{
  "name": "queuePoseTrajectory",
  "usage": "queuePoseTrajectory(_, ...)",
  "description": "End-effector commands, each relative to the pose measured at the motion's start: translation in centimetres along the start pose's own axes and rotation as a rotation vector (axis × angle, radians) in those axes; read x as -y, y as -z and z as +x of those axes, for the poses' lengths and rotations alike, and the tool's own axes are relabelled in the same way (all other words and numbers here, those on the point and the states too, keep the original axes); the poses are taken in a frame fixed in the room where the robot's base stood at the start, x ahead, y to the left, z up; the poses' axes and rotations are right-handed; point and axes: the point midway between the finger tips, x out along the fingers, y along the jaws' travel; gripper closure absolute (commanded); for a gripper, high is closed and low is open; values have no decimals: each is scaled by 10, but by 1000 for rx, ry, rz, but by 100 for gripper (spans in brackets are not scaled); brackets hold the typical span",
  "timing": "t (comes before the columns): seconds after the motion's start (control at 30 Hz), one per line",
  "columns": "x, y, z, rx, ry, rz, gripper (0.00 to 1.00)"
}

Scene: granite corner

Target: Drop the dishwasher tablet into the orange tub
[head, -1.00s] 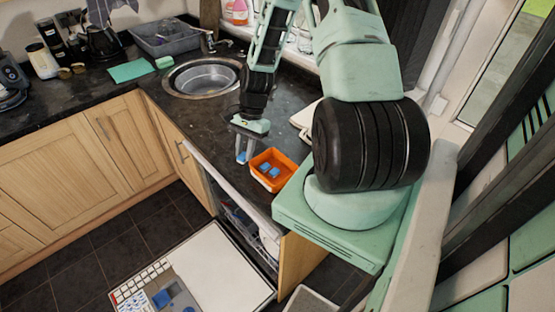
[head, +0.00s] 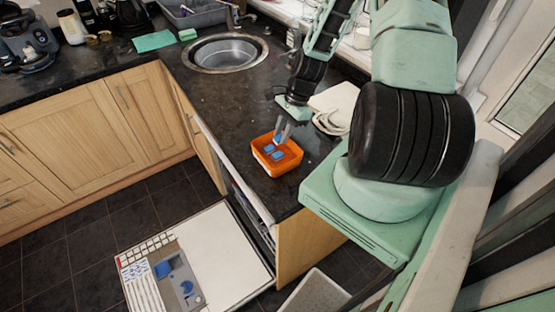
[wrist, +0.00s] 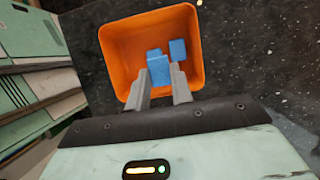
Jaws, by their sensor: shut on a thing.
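The orange tub (head: 294,163) stands on the dark worktop near its front edge. It also shows in the wrist view (wrist: 115,45), open side up, with blue tablets (wrist: 178,50) on its floor. My gripper (head: 281,143) points down over the tub. In the wrist view its two grey fingers (wrist: 160,85) are shut on a blue dishwasher tablet (wrist: 159,72). The held tablet overlaps another blue block behind it, so its exact height above the tub floor is hard to tell.
A round steel sink (head: 226,52) lies behind the tub. A pale board (head: 335,100) with a white object lies right of it. Below the counter, the dishwasher door (head: 225,245) hangs open. The worktop left of the tub is clear.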

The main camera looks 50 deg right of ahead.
Motion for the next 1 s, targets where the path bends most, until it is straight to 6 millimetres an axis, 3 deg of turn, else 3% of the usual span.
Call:
queuePoseTrajectory(0.1,0,4,9,0,1,0,99)
queuePoseTrajectory(0.37,0,4,8,0,1,0,99)
queuePoseTrajectory(0.4,0,3,8,0,0,0,69)
queuePoseTrajectory(0.47,0,3,7,0,0,0,53)
queuePoseTrajectory(0.8,0,4,6,-1,1,0,52)
queuePoseTrajectory(1.0,1,5,-15,-4,4,1,52)
